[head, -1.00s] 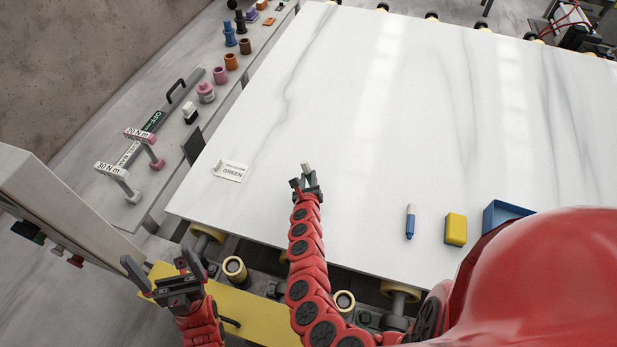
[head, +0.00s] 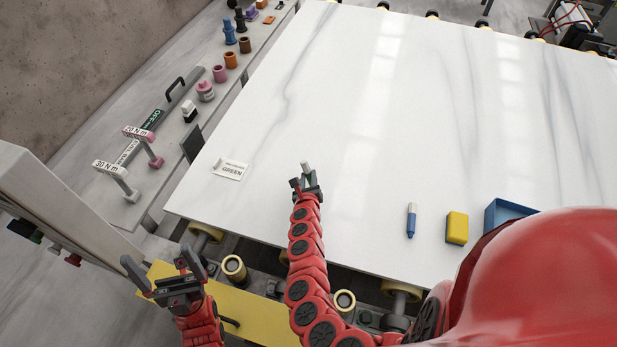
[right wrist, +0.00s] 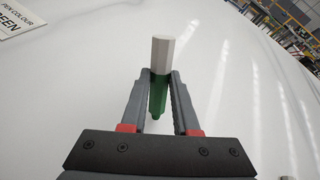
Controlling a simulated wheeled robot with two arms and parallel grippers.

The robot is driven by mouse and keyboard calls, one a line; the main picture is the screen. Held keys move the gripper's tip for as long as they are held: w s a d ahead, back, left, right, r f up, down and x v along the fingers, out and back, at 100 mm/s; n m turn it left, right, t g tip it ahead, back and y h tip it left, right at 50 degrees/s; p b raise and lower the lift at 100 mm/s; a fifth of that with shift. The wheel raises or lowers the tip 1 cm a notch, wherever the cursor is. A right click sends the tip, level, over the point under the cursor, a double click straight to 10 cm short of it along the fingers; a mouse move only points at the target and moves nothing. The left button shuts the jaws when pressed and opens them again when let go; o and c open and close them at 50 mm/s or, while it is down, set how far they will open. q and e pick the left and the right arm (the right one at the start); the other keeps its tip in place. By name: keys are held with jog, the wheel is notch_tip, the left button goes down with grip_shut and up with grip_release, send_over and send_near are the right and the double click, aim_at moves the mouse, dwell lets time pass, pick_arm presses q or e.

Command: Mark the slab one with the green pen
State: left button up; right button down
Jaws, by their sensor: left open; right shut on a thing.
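The white marble slab (head: 400,110) fills the middle of the head view. My right gripper (head: 306,180) is over its near left part, shut on a pen. In the right wrist view the pen (right wrist: 160,70) has a pale grey upper end and a green body between the fingers (right wrist: 160,90). A card reading GREEN (head: 231,170) stands on the slab left of this gripper. My left gripper (head: 160,272) is open and empty, off the slab's near left edge.
A blue pen (head: 411,221), a yellow block (head: 456,228) and a blue tray (head: 496,213) are on the slab's near right. Rollers line the near edge. The slab's middle is clear.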

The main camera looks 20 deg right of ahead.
jog(key=shift+f+b, duration=0.2)
jog(key=shift+b, duration=0.35)
dwell(1.7)
jog(key=shift+w+a+b, duration=0.4)
jog(key=shift+w+b, duration=0.3)
jog(key=shift+w, duration=0.1)
jog(key=shift+w+a+b, duration=0.4)
jog(key=shift+w+b, duration=0.25)
jog(key=shift+w, duration=0.15)
dwell(2.2)
notch_tip(320, 180, up, 7)
jog(key=p, duration=0.5)
dwell(0.7)
